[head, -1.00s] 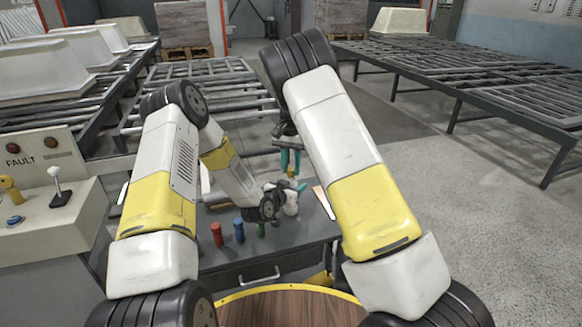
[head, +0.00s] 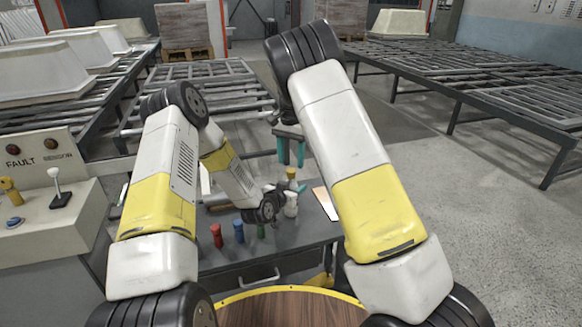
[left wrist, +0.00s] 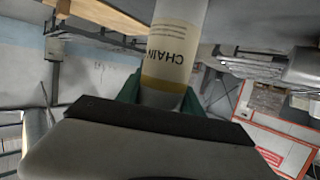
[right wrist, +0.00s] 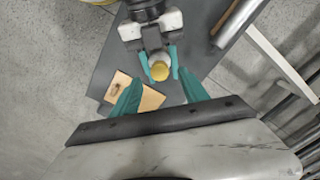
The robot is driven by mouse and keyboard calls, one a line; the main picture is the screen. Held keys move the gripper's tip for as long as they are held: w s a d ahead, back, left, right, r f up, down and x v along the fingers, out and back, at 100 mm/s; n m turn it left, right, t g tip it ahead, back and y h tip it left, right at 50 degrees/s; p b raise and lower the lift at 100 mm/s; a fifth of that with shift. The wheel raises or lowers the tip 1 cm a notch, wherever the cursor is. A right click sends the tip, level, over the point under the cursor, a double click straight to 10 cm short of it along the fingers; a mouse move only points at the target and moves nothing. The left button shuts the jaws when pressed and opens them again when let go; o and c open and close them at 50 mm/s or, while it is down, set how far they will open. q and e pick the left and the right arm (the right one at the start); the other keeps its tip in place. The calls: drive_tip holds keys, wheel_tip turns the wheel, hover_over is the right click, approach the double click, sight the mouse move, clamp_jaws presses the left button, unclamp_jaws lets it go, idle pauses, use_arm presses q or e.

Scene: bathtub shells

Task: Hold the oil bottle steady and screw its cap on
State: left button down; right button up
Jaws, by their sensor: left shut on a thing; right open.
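The oil bottle (head: 291,206) is pale and stands upright over the grey bench in the head view. Its yellow cap (head: 291,173) sits at its top; how tightly it is seated I cannot tell. The cap also shows from above in the right wrist view (right wrist: 160,71). My left gripper (right wrist: 159,65) is shut around the bottle; its teal fingers flank the labelled body (left wrist: 172,55) in the left wrist view. My right gripper (head: 291,151) is open and empty, with teal fingers pointing down above the cap, apart from it. It also shows in the right wrist view (right wrist: 159,94).
Red (head: 217,236), blue (head: 239,231) and green (head: 260,230) small items stand along the bench front. A tan flat piece (head: 325,204) lies right of the bottle. A control box (head: 45,195) is at left. Roller racks (head: 470,85) stand behind.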

wheel_tip(320, 180, up, 8)
idle(0.4)
use_arm(q)
drive_tip(key=c, duration=0.7)
unclamp_jaws()
drive_tip(key=shift+s, duration=0.1)
drive_tip(key=v, duration=0.7)
drive_tip(key=shift+s+a+r, duration=0.1)
drive_tip(key=shift+s+a, duration=0.1)
drive_tip(key=shift+s, duration=0.05)
